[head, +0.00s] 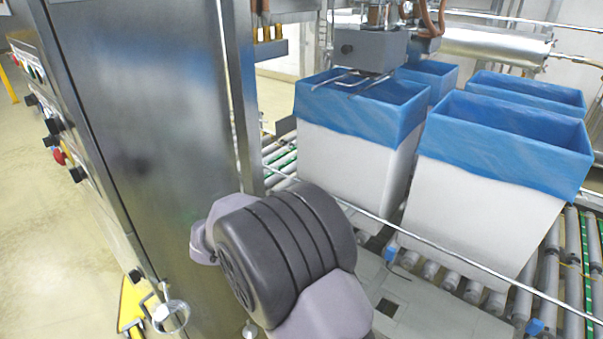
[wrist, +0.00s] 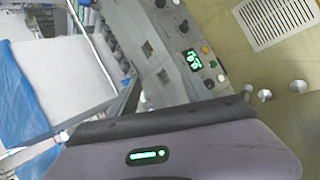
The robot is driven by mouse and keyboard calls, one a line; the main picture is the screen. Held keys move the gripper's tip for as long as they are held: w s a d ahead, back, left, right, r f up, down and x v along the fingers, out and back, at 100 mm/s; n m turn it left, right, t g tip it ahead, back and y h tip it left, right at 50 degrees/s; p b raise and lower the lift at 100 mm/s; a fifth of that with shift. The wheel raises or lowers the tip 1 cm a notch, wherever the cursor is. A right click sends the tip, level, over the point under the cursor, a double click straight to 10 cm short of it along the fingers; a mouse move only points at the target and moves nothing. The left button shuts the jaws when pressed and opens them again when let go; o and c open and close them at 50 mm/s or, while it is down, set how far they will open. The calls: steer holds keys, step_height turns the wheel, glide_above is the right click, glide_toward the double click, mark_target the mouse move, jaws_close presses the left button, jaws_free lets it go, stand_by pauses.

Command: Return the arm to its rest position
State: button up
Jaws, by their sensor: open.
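My arm shows in the head view as a dark ribbed joint with grey-purple links, low in the middle, in front of a steel cabinet. My gripper's fingers do not show in either view. A grey-purple housing of mine with a dark edge and a small green-lit display fills the bottom of the wrist view. No held object is visible.
A steel cabinet (head: 150,120) with buttons stands close left of my arm. White boxes with blue liners (head: 490,190) stand on a roller conveyor (head: 555,270) to the right, behind a thin rail. A control panel (wrist: 192,62) shows in the wrist view.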

steer(key=s+d+r+m+g+y, duration=0.1)
steer(key=s+d+r+m+y, duration=0.1)
steer(key=s+d+r, duration=0.3)
steer(key=s+d+r+m+y, duration=0.2)
steer(key=d+r, duration=0.1)
steer(key=r, duration=0.3)
steer(key=s+d+r+m+t+y, duration=0.1)
steer(key=s+r+m+t+y, duration=0.1)
steer(key=s, duration=0.5)
steer(key=s+d+r+m+t+y, duration=0.2)
steer(key=s+r+m+t+y, duration=0.1)
steer(key=s, duration=0.4)
step_height(320, 180, up, 3)
steer(key=shift+d+f+y, duration=0.15)
steer(key=shift+y, duration=0.45)
